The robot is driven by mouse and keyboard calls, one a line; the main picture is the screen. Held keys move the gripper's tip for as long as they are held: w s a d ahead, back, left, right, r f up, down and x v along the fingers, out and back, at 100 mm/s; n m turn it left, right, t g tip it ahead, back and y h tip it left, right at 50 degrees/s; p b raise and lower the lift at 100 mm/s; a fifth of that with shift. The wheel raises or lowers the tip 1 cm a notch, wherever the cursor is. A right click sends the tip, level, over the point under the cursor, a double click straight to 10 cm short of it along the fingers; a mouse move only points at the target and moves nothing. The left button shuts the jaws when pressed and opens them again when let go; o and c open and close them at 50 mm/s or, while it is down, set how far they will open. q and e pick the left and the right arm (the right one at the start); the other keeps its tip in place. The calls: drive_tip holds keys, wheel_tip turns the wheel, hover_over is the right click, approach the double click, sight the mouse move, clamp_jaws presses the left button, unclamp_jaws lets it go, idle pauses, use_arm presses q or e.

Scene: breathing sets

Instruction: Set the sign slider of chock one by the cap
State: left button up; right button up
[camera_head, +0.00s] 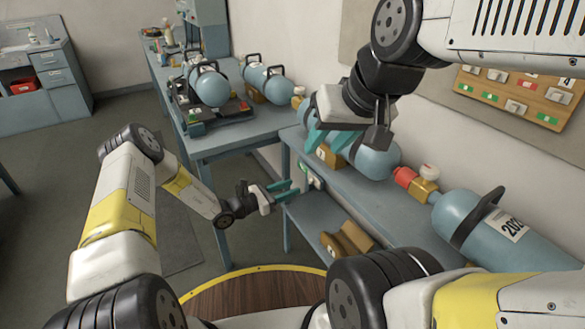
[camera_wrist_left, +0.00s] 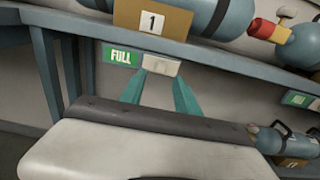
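Chock one (camera_wrist_left: 152,20), a tan block with a white "1" plate, sits at the shelf edge under a blue cylinder. Below it on the shelf's front is its sign, with a green "FULL" panel (camera_wrist_left: 119,56) and a pale slider cap (camera_wrist_left: 148,64) to its right. In the head view the sign (camera_head: 313,179) is small. My left gripper (camera_head: 291,189) is open. In the left wrist view its teal fingers (camera_wrist_left: 161,82) are apart, with their tips just below the cap; contact cannot be told. My right gripper (camera_head: 324,143) looks open above the shelf, by a blue cylinder.
A blue cylinder (camera_head: 500,228) with a red and brass fitting (camera_head: 412,183) lies on the shelf at right. A tan chock (camera_head: 345,238) sits on the lower shelf. Another bench (camera_head: 225,138) with cylinders stands behind. The floor to the left is open.

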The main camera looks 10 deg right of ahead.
sight(309, 181)
use_arm(q)
drive_tip(key=x, duration=0.6)
drive_tip(key=shift+d, duration=0.35)
clamp_jaws()
idle(1.1)
